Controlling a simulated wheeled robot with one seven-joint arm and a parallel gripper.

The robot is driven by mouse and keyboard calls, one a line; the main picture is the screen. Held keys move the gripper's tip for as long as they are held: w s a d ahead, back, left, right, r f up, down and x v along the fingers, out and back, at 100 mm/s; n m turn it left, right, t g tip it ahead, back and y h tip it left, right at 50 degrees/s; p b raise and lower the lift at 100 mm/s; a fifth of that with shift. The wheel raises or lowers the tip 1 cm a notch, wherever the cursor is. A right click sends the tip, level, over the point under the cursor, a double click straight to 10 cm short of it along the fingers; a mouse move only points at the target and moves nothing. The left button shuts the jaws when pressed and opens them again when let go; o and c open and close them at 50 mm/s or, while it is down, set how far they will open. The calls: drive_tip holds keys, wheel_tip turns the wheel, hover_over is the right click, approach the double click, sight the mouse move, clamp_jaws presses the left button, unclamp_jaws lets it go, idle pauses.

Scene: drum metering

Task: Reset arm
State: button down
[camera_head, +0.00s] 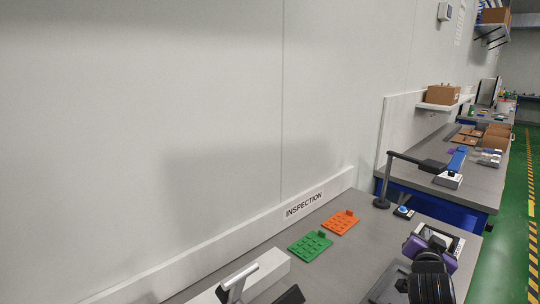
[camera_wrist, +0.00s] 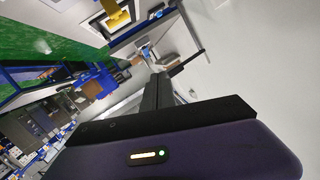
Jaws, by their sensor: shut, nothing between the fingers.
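My gripper (camera_wrist: 154,72) shows in the wrist view beyond its purple body, which carries a small lit strip. Its black fingers are together, with nothing visible between them. In the head view, my black arm and purple wrist part show at the lower right, above the grey bench (camera_head: 365,262). The fingertips cannot be made out there.
A green tray (camera_head: 310,243) and an orange tray (camera_head: 341,222) lie on the bench by the INSPECTION sign (camera_head: 304,204). A black stand (camera_head: 384,185) with a horizontal arm rises at the bench's far end. A green floor (camera_head: 503,245) runs along the right.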

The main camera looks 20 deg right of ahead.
drive_tip(key=s+a+f+n+t+y, duration=0.1)
drive_tip(key=a+n, duration=0.1)
drive_tip(key=a, duration=0.2)
drive_tip(key=s+a+f+n+t+y, duration=0.1)
drive_tip(key=s+a+n+t, duration=0.1)
drive_tip(key=a, duration=0.3)
drive_tip(key=s+a+f+n+t+y, duration=0.1)
drive_tip(key=a+n+t, duration=0.1)
drive_tip(key=a, duration=0.3)
drive_tip(key=shift+s+a+f+n+y, duration=0.1)
drive_tip(key=shift+s+f+n+y, duration=0.25)
drive_tip(key=shift+n, duration=0.55)
drive_tip(key=s+a+f+n+y, duration=0.2)
drive_tip(key=s+a+n+y, duration=0.1)
drive_tip(key=s+a, duration=1)
drive_tip(key=s+a+f+n+y, duration=0.2)
drive_tip(key=s+a+y, duration=0.4)
drive_tip(key=s+a, duration=0.7)
drive_tip(key=s+n, duration=0.1)
drive_tip(key=s, duration=0.6)
